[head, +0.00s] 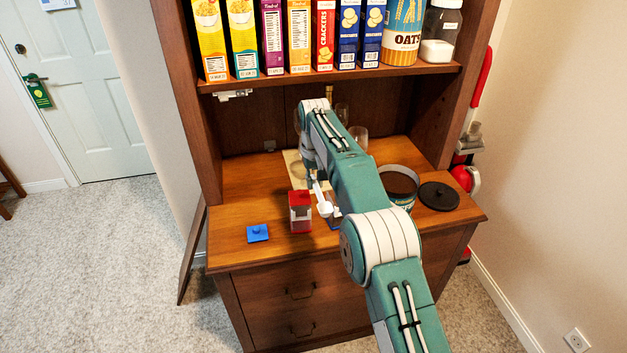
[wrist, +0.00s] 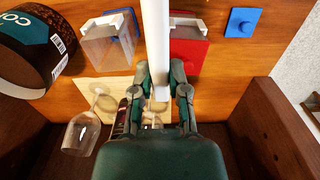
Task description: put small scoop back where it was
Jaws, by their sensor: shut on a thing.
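My gripper (wrist: 161,88) is shut on the white handle of the small scoop (wrist: 158,45), which runs up to the top edge in the wrist view. In the head view, the white scoop (head: 325,208) hangs beneath my arm, just right of the red container (head: 300,212). The red container also shows in the wrist view (wrist: 188,50), right of the handle. A clear container (wrist: 106,46) with blue behind it stands left of the handle. The scoop's bowl is out of the wrist view. I cannot tell whether the scoop touches either container.
A blue lid (head: 257,233) lies left of the red container. An open coffee can (head: 400,185) and black lid (head: 439,196) are at right. Glasses (wrist: 82,132) stand behind, near a pale mat (wrist: 112,84). The shelf (head: 330,77) above holds several boxes.

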